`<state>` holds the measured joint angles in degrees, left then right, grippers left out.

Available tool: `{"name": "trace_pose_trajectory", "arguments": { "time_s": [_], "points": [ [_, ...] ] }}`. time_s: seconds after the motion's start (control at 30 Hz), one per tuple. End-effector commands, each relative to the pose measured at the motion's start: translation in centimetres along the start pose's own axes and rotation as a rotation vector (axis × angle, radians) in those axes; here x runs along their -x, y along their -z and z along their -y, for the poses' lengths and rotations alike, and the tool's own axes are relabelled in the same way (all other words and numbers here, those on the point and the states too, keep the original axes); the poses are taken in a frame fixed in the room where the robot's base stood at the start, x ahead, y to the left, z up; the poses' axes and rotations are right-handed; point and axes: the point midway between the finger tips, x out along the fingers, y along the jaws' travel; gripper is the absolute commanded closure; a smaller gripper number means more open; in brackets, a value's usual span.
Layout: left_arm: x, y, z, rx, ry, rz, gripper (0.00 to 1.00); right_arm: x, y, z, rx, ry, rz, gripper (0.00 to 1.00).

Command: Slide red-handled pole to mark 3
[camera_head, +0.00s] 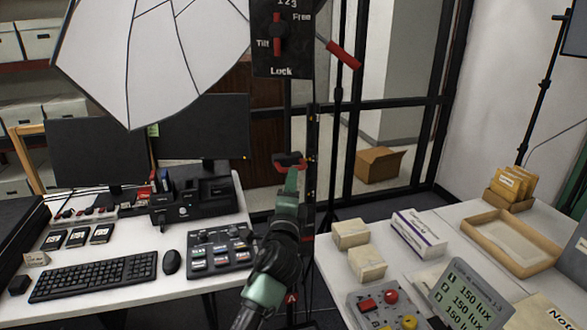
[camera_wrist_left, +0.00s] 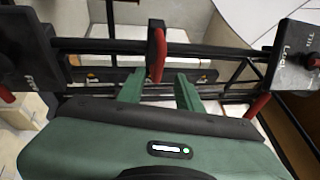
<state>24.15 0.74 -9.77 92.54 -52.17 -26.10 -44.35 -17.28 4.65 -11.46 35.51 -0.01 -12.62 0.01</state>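A black vertical pole (camera_head: 312,135) stands in the middle of the head view. A black panel (camera_head: 284,45) above it reads "1 2 3", "Free", "Tilt" and "Lock", with a red lever on it. A red-tipped bar (camera_head: 345,55) sticks out to its right. A red handle (camera_head: 291,163) sits on the pole lower down. My left gripper (camera_head: 291,174) is just at this handle. In the left wrist view the green fingers of my left gripper (camera_wrist_left: 161,82) are apart, with the red handle (camera_wrist_left: 157,50) between and beyond their tips, apparently not clamped. My right gripper is not in view.
A left desk (camera_head: 130,275) holds a keyboard, mouse and button box. A right table (camera_head: 340,265) holds boxes, a tray and a button panel. A white umbrella (camera_head: 150,50) hangs at upper left. A cardboard box (camera_head: 380,164) stands on the floor behind.

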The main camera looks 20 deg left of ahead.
Motion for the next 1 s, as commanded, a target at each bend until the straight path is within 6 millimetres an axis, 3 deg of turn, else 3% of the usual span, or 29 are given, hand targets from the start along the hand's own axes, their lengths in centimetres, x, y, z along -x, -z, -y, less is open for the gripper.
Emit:
{"name": "trace_pose_trajectory", "arguments": {
  "time_s": [0.33, 0.73, 0.77, 0.87, 0.9, 1.0],
  "points": [
    [-5.3, 0.0, -0.1, 0.003, -0.002, 0.000, 0.65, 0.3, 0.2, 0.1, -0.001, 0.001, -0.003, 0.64],
    [-6.3, 0.0, -0.1, 0.004, -0.003, -0.002, 0.65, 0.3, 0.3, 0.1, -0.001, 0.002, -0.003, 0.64],
    [-6.3, 0.0, -0.1, 0.004, -0.003, -0.002, 0.68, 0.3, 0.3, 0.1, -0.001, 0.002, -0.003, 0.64],
    [-6.3, 0.1, -0.2, 0.004, -0.003, -0.002, 0.95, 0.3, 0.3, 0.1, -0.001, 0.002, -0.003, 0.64],
    [-6.3, 0.1, -0.2, 0.004, -0.003, -0.002, 1.00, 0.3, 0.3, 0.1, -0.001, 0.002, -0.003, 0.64],
    [-6.3, 0.1, -0.2, 0.004, -0.004, -0.002, 1.00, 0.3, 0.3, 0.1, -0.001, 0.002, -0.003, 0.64]
  ]
}}
